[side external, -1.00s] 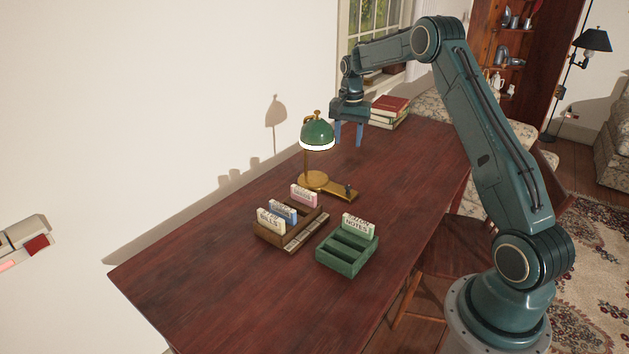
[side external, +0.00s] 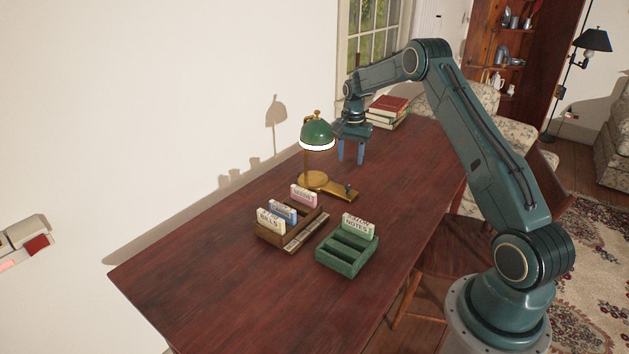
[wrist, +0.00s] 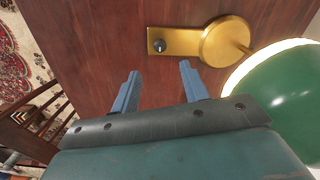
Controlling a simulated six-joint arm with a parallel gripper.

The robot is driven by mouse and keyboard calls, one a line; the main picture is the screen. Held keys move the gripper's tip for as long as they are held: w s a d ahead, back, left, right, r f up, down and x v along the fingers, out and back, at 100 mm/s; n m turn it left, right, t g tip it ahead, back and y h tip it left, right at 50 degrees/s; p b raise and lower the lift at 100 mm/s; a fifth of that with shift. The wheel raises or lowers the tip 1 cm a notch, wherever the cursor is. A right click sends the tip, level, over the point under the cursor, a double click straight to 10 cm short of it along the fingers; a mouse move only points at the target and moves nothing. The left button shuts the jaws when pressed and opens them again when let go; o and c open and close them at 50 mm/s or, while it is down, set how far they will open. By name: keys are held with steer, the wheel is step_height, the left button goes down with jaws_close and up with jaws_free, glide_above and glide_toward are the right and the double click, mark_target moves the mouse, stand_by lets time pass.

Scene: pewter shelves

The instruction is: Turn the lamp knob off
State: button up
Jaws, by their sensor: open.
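The lamp has a green shade (side external: 317,134) with a bright white rim and a brass base (side external: 314,179) on the desk. Its small dark knob (side external: 348,188) sits on the brass plate that extends from the base. In the wrist view the knob (wrist: 160,45) is at the plate's left end, with a light mark on its top. My gripper (side external: 351,160) is open and empty, pointing down above the desk, behind the knob and right of the shade. In the wrist view, the fingers (wrist: 157,85) are apart, with the knob beyond them and touching neither.
A brown card holder (side external: 291,228) and a green tray (side external: 345,251) with cards stand in front of the lamp. Stacked books (side external: 389,111) lie at the desk's far end. The lamp shade (wrist: 285,100) is close to my gripper's right side in the wrist view.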

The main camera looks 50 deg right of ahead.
mark_target(348, 186)
step_height(348, 186, down, 10)
steer(key=shift+r, duration=0.1)
stand_by(0.4)
jaws_close()
